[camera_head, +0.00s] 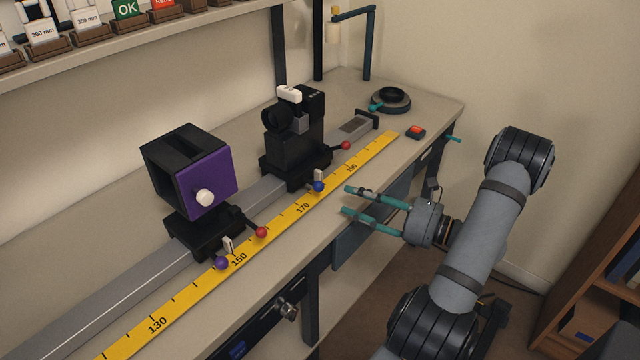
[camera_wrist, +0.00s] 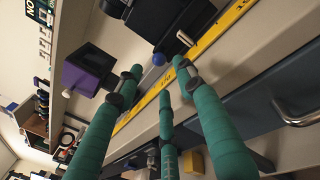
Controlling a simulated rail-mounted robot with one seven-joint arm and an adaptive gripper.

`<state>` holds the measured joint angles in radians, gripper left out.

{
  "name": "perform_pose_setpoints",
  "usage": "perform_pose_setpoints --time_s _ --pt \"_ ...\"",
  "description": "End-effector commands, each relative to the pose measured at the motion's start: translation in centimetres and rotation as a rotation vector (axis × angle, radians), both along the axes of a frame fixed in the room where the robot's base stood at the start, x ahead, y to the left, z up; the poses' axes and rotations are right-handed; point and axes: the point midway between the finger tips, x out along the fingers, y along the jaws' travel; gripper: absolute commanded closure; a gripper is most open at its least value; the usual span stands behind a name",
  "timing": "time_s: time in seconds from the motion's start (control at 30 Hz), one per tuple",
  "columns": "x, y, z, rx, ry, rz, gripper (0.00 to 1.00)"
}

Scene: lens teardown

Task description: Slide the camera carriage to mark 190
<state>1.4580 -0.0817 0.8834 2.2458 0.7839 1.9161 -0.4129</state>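The camera carriage (camera_head: 292,168) is a black block with a black camera (camera_head: 300,118) on top, standing on the grey rail. Its white pointer (camera_head: 318,175) and blue knob (camera_head: 319,187) are at the yellow scale (camera_head: 268,234), between marks 170 and 190. A lever with a red ball (camera_head: 345,145) sticks out on its far right side. My gripper (camera_head: 346,200) has teal fingers, spread apart and empty, just right of the scale near the table's front edge. It is apart from the carriage. The wrist view shows the fingers (camera_wrist: 158,82) with the blue knob (camera_wrist: 159,59) beyond them.
A second carriage with a purple-fronted box (camera_head: 207,178) stands on the rail near mark 150, with a purple knob (camera_head: 222,263) and red-ball lever. A red button (camera_head: 416,131) and round black stand (camera_head: 390,100) are at the far right. The rail beyond the camera carriage is clear up to its end stop.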

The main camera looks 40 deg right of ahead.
Motion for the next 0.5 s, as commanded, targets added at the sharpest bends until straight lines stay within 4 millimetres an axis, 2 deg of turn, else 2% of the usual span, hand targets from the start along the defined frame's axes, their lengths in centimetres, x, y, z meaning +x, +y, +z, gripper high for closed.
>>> perform_pose_setpoints --time_s 0.3,0.5 --pt "5.2 2.3 0.0 0.001 0.001 0.010 0.62" --pt "7.9 3.3 0.0 -0.002 0.001 0.007 0.62"
